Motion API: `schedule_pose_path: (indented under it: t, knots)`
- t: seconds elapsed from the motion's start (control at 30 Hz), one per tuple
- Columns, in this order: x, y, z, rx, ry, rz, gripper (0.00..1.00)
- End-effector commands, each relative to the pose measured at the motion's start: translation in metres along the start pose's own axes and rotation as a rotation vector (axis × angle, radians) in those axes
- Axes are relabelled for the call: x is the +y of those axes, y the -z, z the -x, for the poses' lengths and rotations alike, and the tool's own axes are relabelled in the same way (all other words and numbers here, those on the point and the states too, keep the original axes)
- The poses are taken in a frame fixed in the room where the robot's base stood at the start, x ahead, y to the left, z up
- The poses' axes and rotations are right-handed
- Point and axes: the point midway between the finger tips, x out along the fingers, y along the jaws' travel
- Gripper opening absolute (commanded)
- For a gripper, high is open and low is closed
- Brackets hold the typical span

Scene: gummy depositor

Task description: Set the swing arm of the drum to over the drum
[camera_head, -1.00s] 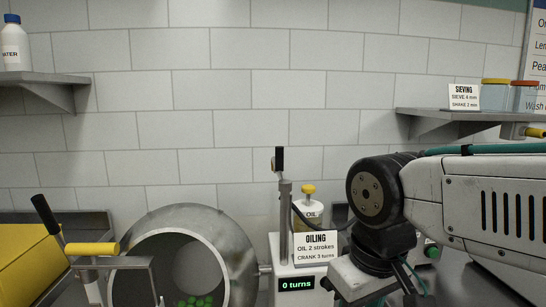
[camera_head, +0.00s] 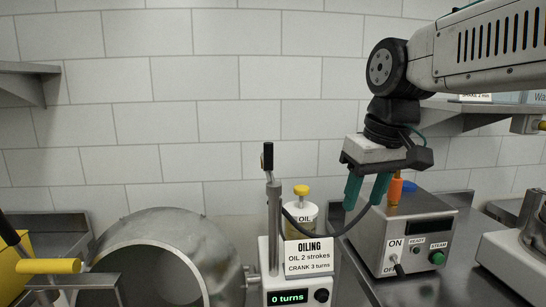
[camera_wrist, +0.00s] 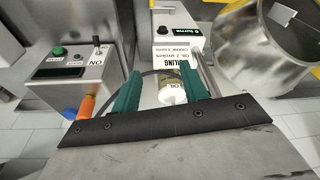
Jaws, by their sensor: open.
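The metal drum (camera_head: 215,255) stands at the lower left of the head view, its round mouth facing me. It is at the upper right of the wrist view (camera_wrist: 240,65). A slim upright post (camera_head: 273,215) with a black top grip (camera_head: 267,155) rises beside the drum from the oiling unit. This may be the swing arm; I cannot tell its exact setting. My gripper (camera_head: 364,207) is open and empty, fingers downward, right of the post and apart from it. In the wrist view its green fingers (camera_wrist: 160,66) frame the oil bottle (camera_wrist: 172,92), which appears beyond them.
The white oiling unit (camera_head: 265,297) shows "0 turns"; a dark hose crosses near its sign (camera_head: 308,255). A metal switch box (camera_head: 425,235) with an orange-handled object (camera_head: 395,190) stands right. A yellow grip (camera_head: 48,266) on a bracket is left. Clear wall lies above the drum.

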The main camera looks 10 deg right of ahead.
Motion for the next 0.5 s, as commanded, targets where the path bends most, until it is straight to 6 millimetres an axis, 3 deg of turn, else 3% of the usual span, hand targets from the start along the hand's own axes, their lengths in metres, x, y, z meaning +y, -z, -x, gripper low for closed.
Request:
schedule_pose_path:
  t: [0.03,0.2,0.33,0.5]
  knots:
    - [-0.006,0.039,0.006,0.016,0.012,0.045,0.44]
    - [-0.033,0.146,0.017,0.079,0.047,0.181,0.44]
    - [-0.053,0.204,0.017,0.119,0.068,0.259,0.44]
    - [-0.069,0.242,0.015,0.148,0.080,0.313,0.44]
